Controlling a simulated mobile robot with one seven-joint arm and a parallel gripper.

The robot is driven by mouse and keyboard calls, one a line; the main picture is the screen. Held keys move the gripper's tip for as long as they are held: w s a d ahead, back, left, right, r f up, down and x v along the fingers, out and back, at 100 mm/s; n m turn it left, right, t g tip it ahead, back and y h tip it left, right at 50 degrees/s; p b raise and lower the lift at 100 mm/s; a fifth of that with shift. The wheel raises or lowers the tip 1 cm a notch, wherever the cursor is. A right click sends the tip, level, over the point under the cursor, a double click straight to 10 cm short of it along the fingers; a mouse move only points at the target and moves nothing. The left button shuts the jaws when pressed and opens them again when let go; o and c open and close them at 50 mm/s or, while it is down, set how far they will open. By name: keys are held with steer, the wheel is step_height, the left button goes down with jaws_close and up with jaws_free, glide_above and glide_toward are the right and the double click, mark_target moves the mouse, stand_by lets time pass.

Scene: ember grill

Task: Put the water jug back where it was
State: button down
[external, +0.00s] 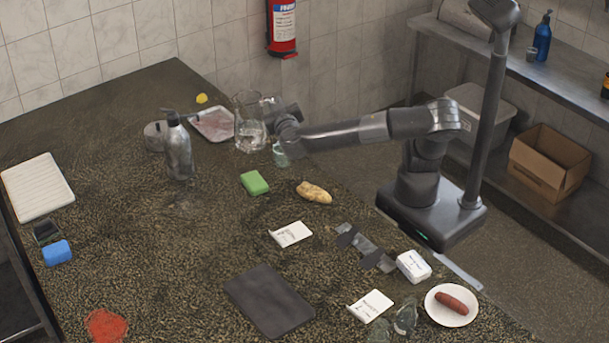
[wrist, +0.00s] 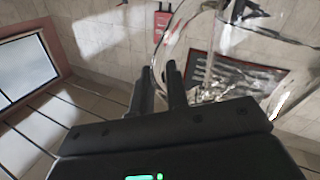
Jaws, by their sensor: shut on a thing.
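The water jug (external: 248,133) is clear glass with some water low in it. It stands upright near the back edge of the dark speckled counter (external: 110,190). I cannot tell whether its base touches the counter. My gripper (external: 271,110) is at its right side, shut on it, seemingly at the handle. In the wrist view my fingers (wrist: 160,82) are close together beside the curved glass of the jug (wrist: 210,50). The exact contact is hard to make out there.
A tray with pinkish food (external: 213,124) lies just left of the jug. A small glass (external: 280,157) stands just right of it. A metal pump bottle (external: 178,150) is at left, a green sponge (external: 254,183) in front. Bare counter lies between bottle and sponge.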

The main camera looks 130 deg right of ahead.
steer(key=w+d+n+t+h, duration=0.1)
steer(key=w+d+n+t, duration=0.15)
steer(key=w, duration=0.35)
steer(key=w+d+n+t, duration=0.1)
steer(key=w+d+t, duration=0.2)
steer(key=w, duration=0.4)
steer(key=w+a+f, duration=0.4)
steer(key=f, duration=0.4)
steer(key=w+a+f, duration=0.4)
steer(key=f, duration=0.3)
steer(key=shift+w+f, duration=0.4)
steer(key=c, duration=1.4)
jaws_free()
steer(key=shift+a+f, duration=0.1)
